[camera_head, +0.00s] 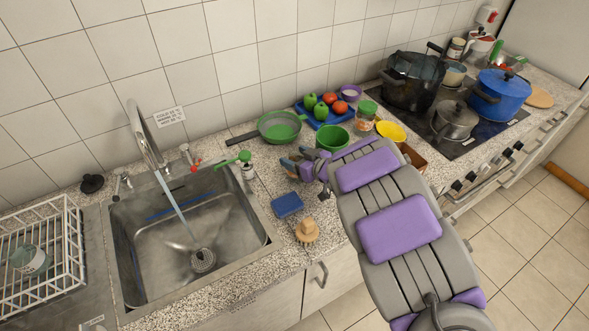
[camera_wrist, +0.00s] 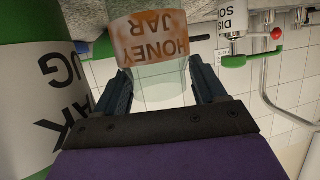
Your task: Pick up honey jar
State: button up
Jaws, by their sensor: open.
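The honey jar (camera_wrist: 152,38) shows in the wrist view, which is upside down. It is clear glass with an orange label. It sits in the gap between the two fingers of my gripper (camera_wrist: 161,76), near their tips. The fingers are spread to either side of the jar, and I cannot tell whether either touches it. In the head view my gripper (camera_head: 301,163) is low over the counter, left of the green mug (camera_head: 332,138). I cannot make out the jar clearly there.
The green mug stands close beside my gripper; its label fills the left of the wrist view (camera_wrist: 50,115). A dish soap bottle (camera_head: 246,168) stands by the sink (camera_head: 190,235). A blue sponge (camera_head: 287,205) and a wooden brush (camera_head: 307,230) lie in front. A green pan (camera_head: 279,127) is behind.

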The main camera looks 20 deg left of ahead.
jog(key=shift+d+r, duration=0.2)
jog(key=shift+d, duration=0.25)
jog(key=shift+a+f, duration=0.15)
jog(key=shift+a, duration=0.4)
jog(key=c, duration=0.6)
jog(key=shift+c, duration=0.9)
jog(key=shift+d, duration=0.2)
jog(key=shift+c, duration=0.3)
